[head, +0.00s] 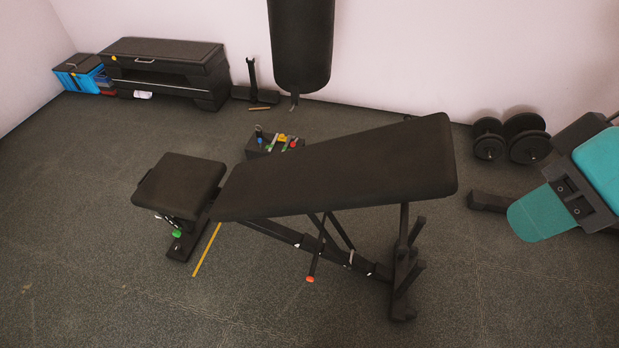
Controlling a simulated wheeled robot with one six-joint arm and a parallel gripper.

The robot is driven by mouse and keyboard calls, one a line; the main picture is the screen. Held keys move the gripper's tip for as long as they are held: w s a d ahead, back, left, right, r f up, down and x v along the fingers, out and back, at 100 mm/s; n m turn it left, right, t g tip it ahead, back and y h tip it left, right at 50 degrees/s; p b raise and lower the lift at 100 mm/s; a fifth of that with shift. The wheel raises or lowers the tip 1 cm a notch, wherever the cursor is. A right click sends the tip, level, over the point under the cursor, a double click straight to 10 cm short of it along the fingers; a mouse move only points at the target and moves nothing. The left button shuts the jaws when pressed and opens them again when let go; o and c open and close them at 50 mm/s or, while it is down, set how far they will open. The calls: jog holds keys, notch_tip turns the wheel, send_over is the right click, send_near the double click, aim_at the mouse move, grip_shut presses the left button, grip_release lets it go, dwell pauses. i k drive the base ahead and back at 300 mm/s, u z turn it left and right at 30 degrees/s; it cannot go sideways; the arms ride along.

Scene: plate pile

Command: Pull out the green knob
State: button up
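The green knob (177,234) is small and sits low under the front of the black bench seat (180,186), close to the foot of the bench frame. It is left of centre in the head view, and its side facing me is uncovered. The bench's long backrest (345,165) slopes up to the right. An orange-red knob (310,279) is at the lower end of a bar under the backrest. My gripper is not in the head view, and nothing is touching the green knob.
A yellow strip (207,250) lies on the floor right of the green knob. Behind the bench are a small dark box with coloured items (270,149), a hanging black bag (301,45) and dumbbells (510,138). Teal-padded equipment (540,212) stands at right. The front floor is clear.

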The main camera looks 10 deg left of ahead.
aim_at(177, 233)
jog(key=z, duration=1.65)
jog(key=k, duration=1.8)
jog(key=u, duration=2.65)
